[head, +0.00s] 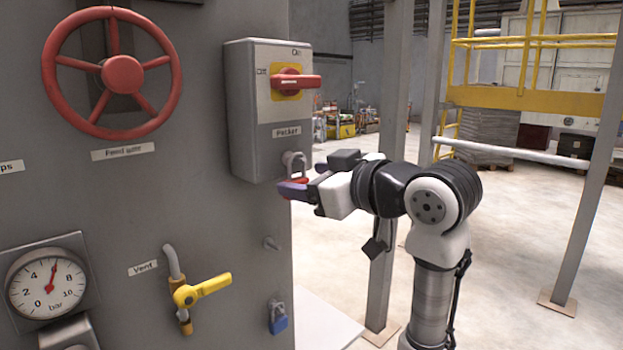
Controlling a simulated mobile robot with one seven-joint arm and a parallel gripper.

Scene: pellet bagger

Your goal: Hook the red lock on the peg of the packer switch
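The packer switch (270,105) is a grey box with a red handle (296,81) on a yellow plate, turned level, and a "Packer" label. At its lower front edge is a grey shackle (293,160) by the peg. The body of the red lock (297,181) shows just below the shackle, mostly hidden by my gripper (298,183). My fingers come in from the right and appear closed about the red body. Whether the shackle is around the peg or only in front of it, I cannot tell.
On the panel below are a bare peg (271,243) and a blue lock (278,318) hanging. A yellow vent valve (202,290), a gauge (46,284) and a red handwheel (112,74) are to the left. A grey post (388,90) stands behind my arm.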

